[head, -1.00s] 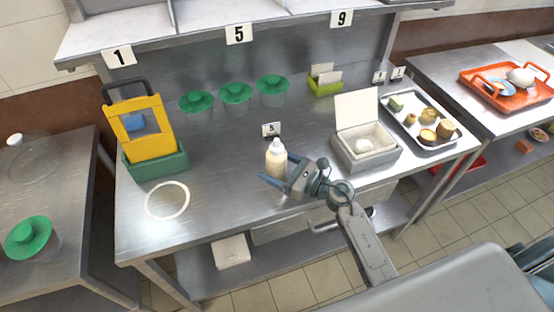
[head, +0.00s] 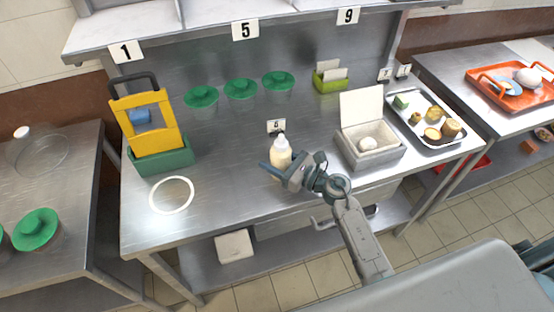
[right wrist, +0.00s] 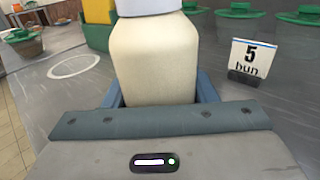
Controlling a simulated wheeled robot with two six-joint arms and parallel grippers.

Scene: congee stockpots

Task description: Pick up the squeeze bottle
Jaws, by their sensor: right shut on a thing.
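The squeeze bottle (head: 280,151) is cream-coloured with a pale cap and stands upright in the middle of the steel table. In the right wrist view its body (right wrist: 153,62) fills the centre and its top is cut off. My right gripper (head: 277,171) is shut on the bottle's lower body, with one blue-grey finger on each side of it. I cannot tell whether the bottle's base touches the table. My left gripper is not in view.
A "5 bun" card (right wrist: 250,58) stands just behind the bottle. A grey box with its lid up (head: 370,150) is to the right. A white ring (head: 171,211) and a yellow-and-green stand (head: 160,165) are left. Green-lidded pots (head: 240,90) line the back.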

